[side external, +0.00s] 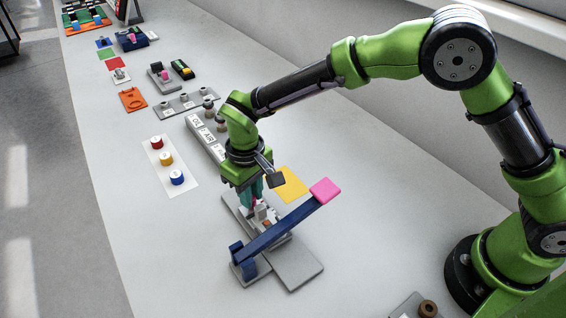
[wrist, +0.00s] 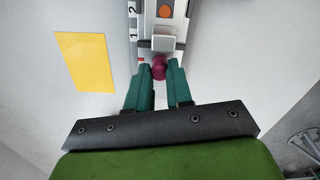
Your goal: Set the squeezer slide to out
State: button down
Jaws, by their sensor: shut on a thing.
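My gripper (wrist: 159,75) has its two teal fingers shut on a small maroon knob (wrist: 158,68). The knob sits at the end of a grey slide block (wrist: 164,43) on a narrow grey track, with the marks 1 and 2 and a red mark along its left edge. An orange disc (wrist: 166,12) shows farther along the track. In the side view my gripper (side external: 255,203) is low over a grey base, behind a blue lever (side external: 280,229) with a pink pad (side external: 325,190). The lever and fingers partly hide the slide there. No "out" label is readable.
A yellow sheet (side external: 290,184) lies beside the device. A grey plate (side external: 294,264) sits under the lever. The table's front left is bare.

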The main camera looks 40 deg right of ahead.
jog(key=w, duration=0.6)
jog(key=shift+w, duration=0.15)
jog(key=c, duration=1)
grip_release()
notch_tip(320, 180, up, 17)
jog(key=shift+f, duration=0.1)
